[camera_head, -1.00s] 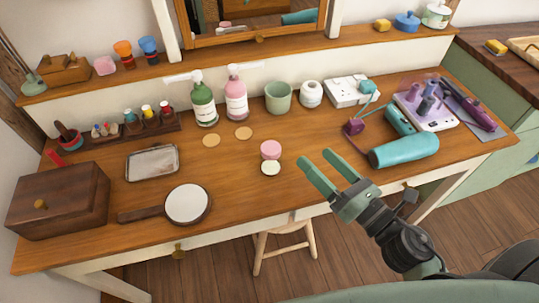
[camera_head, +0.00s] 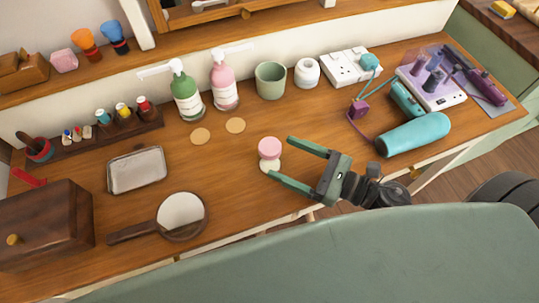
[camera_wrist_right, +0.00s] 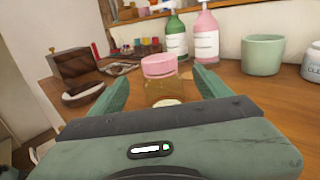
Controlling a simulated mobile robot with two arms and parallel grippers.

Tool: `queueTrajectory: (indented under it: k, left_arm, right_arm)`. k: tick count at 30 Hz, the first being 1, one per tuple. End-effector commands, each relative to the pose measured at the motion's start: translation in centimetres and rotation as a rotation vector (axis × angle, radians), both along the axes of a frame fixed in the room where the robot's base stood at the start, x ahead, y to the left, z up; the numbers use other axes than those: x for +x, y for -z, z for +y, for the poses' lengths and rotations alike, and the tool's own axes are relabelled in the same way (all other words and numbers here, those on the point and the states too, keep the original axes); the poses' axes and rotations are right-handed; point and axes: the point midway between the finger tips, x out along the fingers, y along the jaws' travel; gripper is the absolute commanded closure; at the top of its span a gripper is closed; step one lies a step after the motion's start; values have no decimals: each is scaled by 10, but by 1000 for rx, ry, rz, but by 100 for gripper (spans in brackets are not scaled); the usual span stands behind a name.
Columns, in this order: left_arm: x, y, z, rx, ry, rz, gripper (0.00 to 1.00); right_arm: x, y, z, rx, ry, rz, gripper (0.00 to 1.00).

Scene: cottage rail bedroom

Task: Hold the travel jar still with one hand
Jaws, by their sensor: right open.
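The travel jar, with a pink lid (camera_head: 269,146) and a clear body, stands upright on the wooden desk (camera_head: 240,195). A pale round piece (camera_head: 268,168) shows at its near side. My right gripper (camera_head: 281,163) is open, its fingertips at the jar's near right side. In the right wrist view the jar (camera_wrist_right: 160,72) appears between the two spread fingers (camera_wrist_right: 163,85), with a gap on each side. I cannot tell whether the jar's body is fully between the fingertips. My left gripper is not in view.
Two flat round pads (camera_head: 218,130), a green pump bottle (camera_head: 187,95), a pink one (camera_head: 224,85) and a green cup (camera_head: 270,80) stand behind. A hand mirror (camera_head: 180,215) lies left, a teal hair dryer (camera_head: 413,134) right. Bare desk surrounds the jar.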

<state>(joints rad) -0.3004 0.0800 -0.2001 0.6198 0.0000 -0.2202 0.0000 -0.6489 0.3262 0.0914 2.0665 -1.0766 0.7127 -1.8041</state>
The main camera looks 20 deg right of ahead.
Motion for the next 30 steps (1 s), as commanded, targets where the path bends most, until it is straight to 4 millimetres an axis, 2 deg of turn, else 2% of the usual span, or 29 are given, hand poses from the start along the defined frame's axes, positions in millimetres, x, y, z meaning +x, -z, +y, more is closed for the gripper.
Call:
queueTrajectory:
  k: [1, 4, 11, 21, 30]
  left_arm:
    - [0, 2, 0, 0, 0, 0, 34]
    - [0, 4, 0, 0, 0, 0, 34]
    - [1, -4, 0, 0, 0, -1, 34]
    - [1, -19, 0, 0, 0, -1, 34]
    - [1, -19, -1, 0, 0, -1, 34]
  right_arm:
    - [1, 11, -1, 1, 3, 3, 22]
    - [1, 25, 0, 2, 2, 1, 22]
    - [14, 19, 13, 1, 0, -1, 22]
    - [50, 19, 49, 1, 1, 0, 22]
    - [54, 21, 53, 1, 1, 1, 22]
